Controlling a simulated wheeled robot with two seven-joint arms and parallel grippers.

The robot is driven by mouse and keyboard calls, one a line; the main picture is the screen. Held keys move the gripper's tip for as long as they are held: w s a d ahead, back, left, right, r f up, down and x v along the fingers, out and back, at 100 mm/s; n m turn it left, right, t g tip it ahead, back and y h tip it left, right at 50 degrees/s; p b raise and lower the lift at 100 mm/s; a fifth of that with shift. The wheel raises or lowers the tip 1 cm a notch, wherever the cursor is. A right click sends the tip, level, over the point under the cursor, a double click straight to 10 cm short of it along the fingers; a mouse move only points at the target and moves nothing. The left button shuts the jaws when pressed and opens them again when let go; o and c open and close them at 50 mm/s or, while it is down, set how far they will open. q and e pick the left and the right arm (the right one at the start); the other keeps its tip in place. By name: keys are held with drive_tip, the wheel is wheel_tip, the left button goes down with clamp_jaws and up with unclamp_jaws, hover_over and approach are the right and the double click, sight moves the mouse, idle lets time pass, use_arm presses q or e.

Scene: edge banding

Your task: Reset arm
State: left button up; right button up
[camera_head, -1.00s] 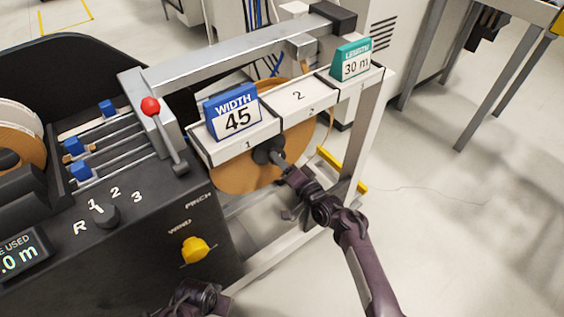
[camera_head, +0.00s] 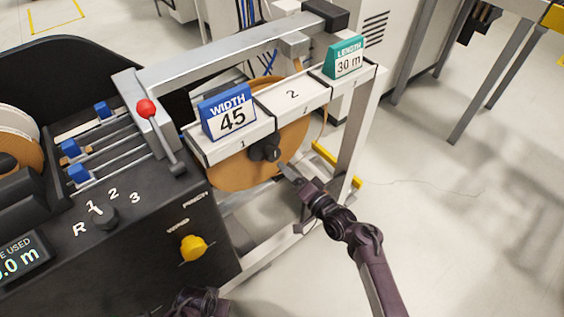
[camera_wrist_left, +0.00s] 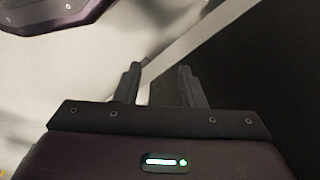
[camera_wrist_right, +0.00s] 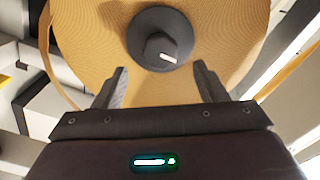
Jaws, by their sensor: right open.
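My right gripper (camera_head: 284,170) is open and empty, just right of and below the black knob (camera_head: 264,149) on the brown edge-band roll (camera_head: 236,173). In the right wrist view the open fingers (camera_wrist_right: 162,86) point at the knob (camera_wrist_right: 160,39) and stand apart from it, with the roll (camera_wrist_right: 215,52) behind. My left arm shows only at the bottom edge of the head view. In the left wrist view the left gripper's fingers (camera_wrist_left: 160,85) are spread with nothing between them.
The machine's black front has a yellow wind knob (camera_head: 193,248) and a selector dial (camera_head: 106,217). A red-tipped lever (camera_head: 146,108), a blue WIDTH 45 sign (camera_head: 228,112) and a green LENGTH 30 m sign (camera_head: 345,57) stand above. A frame leg (camera_head: 352,140) is near the right arm.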

use_arm(q)
drive_tip(key=shift+s+a+f, duration=0.1)
drive_tip(key=shift+s+f, duration=0.05)
drive_tip(key=shift+f, duration=0.25)
use_arm(e)
drive_tip(key=shift+s+d, duration=0.4)
drive_tip(key=shift+s, duration=0.2)
